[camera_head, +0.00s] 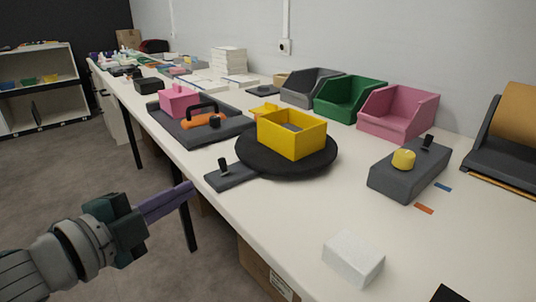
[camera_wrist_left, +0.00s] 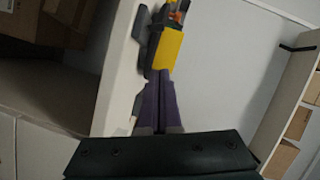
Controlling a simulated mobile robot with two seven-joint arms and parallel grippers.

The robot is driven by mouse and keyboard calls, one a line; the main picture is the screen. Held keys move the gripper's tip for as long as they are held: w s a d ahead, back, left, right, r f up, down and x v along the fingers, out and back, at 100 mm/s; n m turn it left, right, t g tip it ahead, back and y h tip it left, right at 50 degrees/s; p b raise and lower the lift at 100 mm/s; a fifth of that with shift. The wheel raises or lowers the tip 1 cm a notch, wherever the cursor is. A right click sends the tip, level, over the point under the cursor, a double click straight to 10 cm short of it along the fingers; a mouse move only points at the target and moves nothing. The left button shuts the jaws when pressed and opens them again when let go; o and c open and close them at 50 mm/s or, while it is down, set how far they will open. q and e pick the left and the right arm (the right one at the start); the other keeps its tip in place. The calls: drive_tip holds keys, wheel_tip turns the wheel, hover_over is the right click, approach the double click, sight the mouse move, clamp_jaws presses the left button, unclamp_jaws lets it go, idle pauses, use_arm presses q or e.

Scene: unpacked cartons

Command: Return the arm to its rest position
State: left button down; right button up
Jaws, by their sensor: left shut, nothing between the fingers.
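My left gripper (camera_head: 180,196) comes in from the left in the head view, off the front edge of the long white table. Its purple fingers are shut with nothing between them. The fingers (camera_wrist_left: 159,104) also show closed in the left wrist view, which is tilted. The gripper is apart from the things on the table. My right gripper is not in view.
A yellow bin (camera_head: 309,141) stands on a black round plate (camera_head: 257,163). Grey, green (camera_head: 362,99) and pink bins line the wall. A grey box with a yellow knob (camera_head: 403,160) and a white block (camera_head: 352,261) are at right. Floor left of the table is clear.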

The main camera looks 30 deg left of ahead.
use_arm(q)
drive_tip(key=shift+s+r, duration=0.1)
drive_tip(key=shift+s, duration=0.7)
wheel_tip(320, 180, up, 6)
drive_tip(key=n+g+y+p, duration=0.2)
drive_tip(key=n+y+p, duration=0.1)
drive_tip(key=n+p, duration=0.3)
drive_tip(key=s+d+r+n+g+h+p, duration=0.1)
drive_tip(key=s+d+r+n+g+p, duration=0.2)
drive_tip(key=s+d+r+g+p, duration=0.45)
drive_tip(key=s+d+r+n+g+h+p, duration=0.25)
drive_tip(key=s+d+r+g+p, duration=0.2)
drive_tip(key=s+r+p, duration=0.45)
wheel_tip(320, 180, up, 34)
drive_tip(key=t+p, duration=0.1)
drive_tip(key=p, duration=3.6)
drive_tip(key=shift+s+a+n+y, duration=0.15)
drive_tip(key=shift+s+n+y, duration=0.05)
drive_tip(key=shift+n+y, duration=0.2)
drive_tip(key=shift+r, duration=0.1)
